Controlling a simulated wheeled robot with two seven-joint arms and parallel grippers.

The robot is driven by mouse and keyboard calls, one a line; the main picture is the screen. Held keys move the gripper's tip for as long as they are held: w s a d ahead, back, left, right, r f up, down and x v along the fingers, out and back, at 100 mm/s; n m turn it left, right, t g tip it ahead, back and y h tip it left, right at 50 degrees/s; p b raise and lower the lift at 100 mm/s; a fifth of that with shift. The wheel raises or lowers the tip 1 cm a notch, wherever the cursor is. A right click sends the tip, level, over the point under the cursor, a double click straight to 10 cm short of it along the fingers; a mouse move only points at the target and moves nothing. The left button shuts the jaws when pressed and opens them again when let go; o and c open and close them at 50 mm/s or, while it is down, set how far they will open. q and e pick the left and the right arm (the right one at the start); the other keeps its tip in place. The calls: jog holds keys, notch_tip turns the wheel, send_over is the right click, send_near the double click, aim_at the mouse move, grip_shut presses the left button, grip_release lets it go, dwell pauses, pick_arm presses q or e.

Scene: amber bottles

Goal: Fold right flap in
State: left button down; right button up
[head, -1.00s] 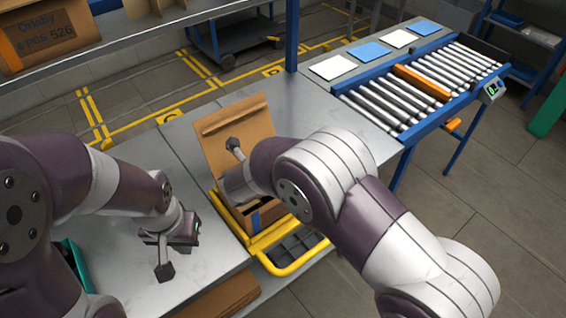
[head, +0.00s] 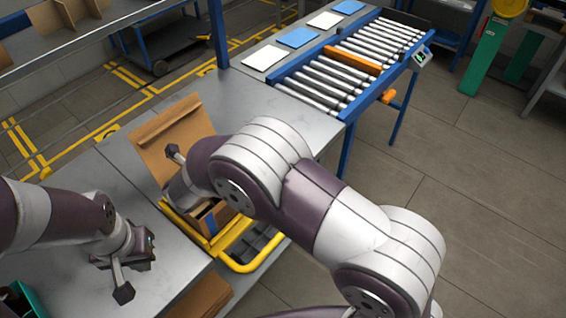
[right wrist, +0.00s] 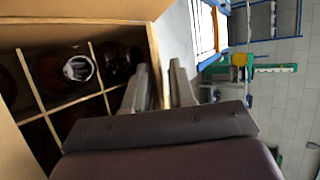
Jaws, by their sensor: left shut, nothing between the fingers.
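The open cardboard box (head: 152,134) stands at the table's edge, its tall far flap upright; my right arm covers much of it. In the right wrist view, the box's wall (right wrist: 154,55) shows beside dividers and dark bottles (right wrist: 77,68), one with a shiny top. My right gripper (right wrist: 160,85) has its fingers apart at this wall, which seems to run between them; I cannot tell whether they touch it. In the head view only a fingertip of it shows. I cannot make out the right flap clearly. My left gripper (head: 122,291) is shut and empty above the table, left of the box.
A yellow frame (head: 250,258) lies around the box's near side. The grey table (head: 90,200) is clear left of the box. A roller conveyor (head: 335,75) stands beyond to the right, beside blue and white sheets (head: 297,38). A teal bin (head: 25,300) is at lower left.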

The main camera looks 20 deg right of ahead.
jog(key=r+g+p, duration=0.1)
jog(key=p, duration=0.1)
jog(key=r+y+p, duration=0.1)
jog(key=p, duration=0.2)
jog(key=shift+w+d+r+m+g+y, duration=0.1)
jog(key=shift+w+d+m+g+y, duration=0.05)
jog(key=shift+d+m+g+y, duration=0.2)
jog(key=g+y+p, duration=0.1)
jog(key=p, duration=0.1)
jog(key=d+g+y+p, duration=0.1)
jog(key=p, duration=0.2)
jog(key=m+g+y+p, duration=0.1)
jog(key=p, duration=0.2)
jog(key=shift+w+d+r, duration=0.15)
jog(key=shift+w+r, duration=0.25)
jog(key=shift+b+v, duration=0.35)
jog(key=shift+v, duration=0.45)
jog(key=s+a+r+n+y+p, duration=0.1)
jog(key=s+a+r+n+y, duration=0.25)
jog(key=s+r+n, duration=0.55)
jog(key=s+d+n+g+h+b, duration=0.1)
jog(key=s+d+n+g, duration=0.1)
jog(key=s+d+n, duration=0.4)
jog(key=s+d+f+n+g+h+b, duration=0.1)
jog(key=s+d+n, duration=0.5)
jog(key=d+n, duration=0.7)
jog(key=shift+s+n+g+h, duration=0.3)
jog(key=shift+s+n+g, duration=0.1)
jog(key=shift+g, duration=0.35)
